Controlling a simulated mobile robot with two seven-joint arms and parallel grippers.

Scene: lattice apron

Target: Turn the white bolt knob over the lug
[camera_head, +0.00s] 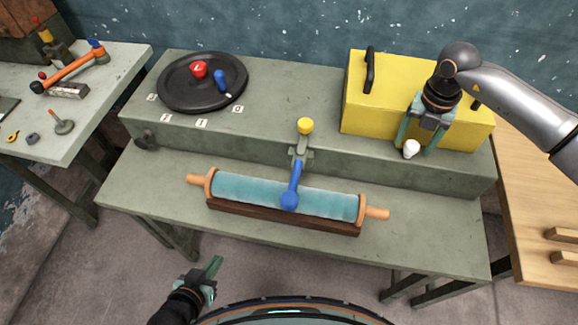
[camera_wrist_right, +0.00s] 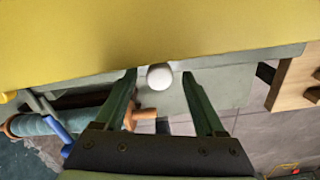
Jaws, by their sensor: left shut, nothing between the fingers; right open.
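The white bolt knob (camera_head: 411,149) is at the lower front of the yellow box (camera_head: 375,105), by the raised shelf. It also shows as a round white ball (camera_wrist_right: 160,77) in the right wrist view. My right gripper (camera_head: 419,144) is open, its fingers pointing down toward the knob. In the wrist view the knob appears between the two fingertips (camera_wrist_right: 159,74), with a gap on each side. I cannot make out the lug or the bolt's shaft. My left gripper (camera_head: 213,268) is shut and empty, in front of the bench and low in the view.
A blue lever (camera_head: 294,180) with a yellow knob (camera_head: 305,125) crosses a teal roller (camera_head: 250,188). A black round tray (camera_head: 190,98) holds a red knob and a blue piece. The box has a black handle (camera_head: 370,70). A wooden table (camera_head: 535,205) stands right.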

